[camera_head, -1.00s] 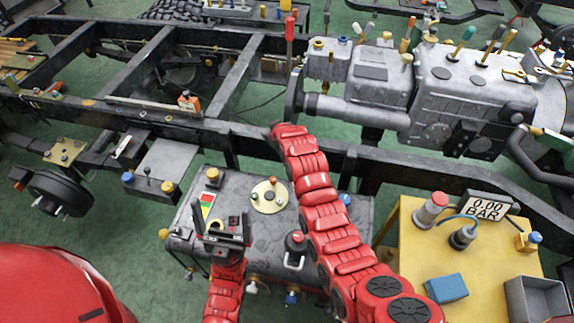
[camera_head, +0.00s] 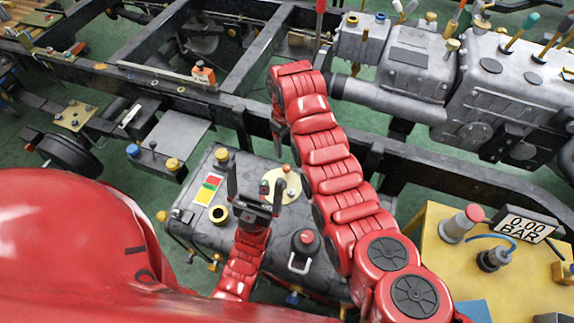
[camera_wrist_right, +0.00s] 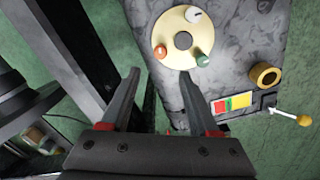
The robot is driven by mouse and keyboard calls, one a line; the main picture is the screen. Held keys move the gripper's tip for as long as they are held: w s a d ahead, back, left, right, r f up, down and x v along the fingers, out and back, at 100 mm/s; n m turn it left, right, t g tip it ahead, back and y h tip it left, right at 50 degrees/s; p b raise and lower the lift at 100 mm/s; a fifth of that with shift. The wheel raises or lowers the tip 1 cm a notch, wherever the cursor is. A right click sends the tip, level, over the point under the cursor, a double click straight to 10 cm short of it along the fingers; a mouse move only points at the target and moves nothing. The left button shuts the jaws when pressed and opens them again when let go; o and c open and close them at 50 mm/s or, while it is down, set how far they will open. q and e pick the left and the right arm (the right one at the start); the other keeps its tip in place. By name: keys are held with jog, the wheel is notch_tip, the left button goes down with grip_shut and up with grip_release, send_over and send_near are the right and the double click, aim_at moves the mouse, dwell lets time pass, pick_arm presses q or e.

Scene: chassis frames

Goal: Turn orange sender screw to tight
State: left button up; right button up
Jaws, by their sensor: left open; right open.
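The orange sender screw (camera_wrist_right: 160,52) sits on the edge of a round cream disc (camera_wrist_right: 172,22) on the grey tank, beside a green knob (camera_wrist_right: 203,60) and a white one (camera_wrist_right: 194,15). In the head view the orange screw (camera_head: 286,168) is at the disc's far edge. My right gripper (camera_wrist_right: 160,75) is open and empty, its fingers pointing toward the disc and the orange screw close beyond the tips. In the head view my right gripper (camera_head: 278,143) points down above the tank. My left gripper (camera_head: 256,182) is open over the tank, just left of the disc, partly overlapping it.
The tank (camera_head: 235,235) also carries a brass ring (camera_head: 218,214), a red-yellow-green label (camera_head: 208,189) and a black-red cap (camera_head: 305,241). A dark chassis rail (camera_head: 400,160) runs behind. A yellow stand (camera_head: 432,255) with a pressure display (camera_head: 525,228) stands at the right.

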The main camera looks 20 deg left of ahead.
aim_at(286, 167)
notch_tip(286, 167, down, 7)
jog(key=shift+s+f, duration=0.1)
jog(key=shift+f, duration=0.1)
jog(key=shift+f+b, duration=0.5)
jog(key=shift+f, duration=0.2)
jog(key=shift+f+b, duration=0.4)
jog(key=shift+f, duration=0.3)
jog(key=shift+c, duration=0.4)
grip_shut()
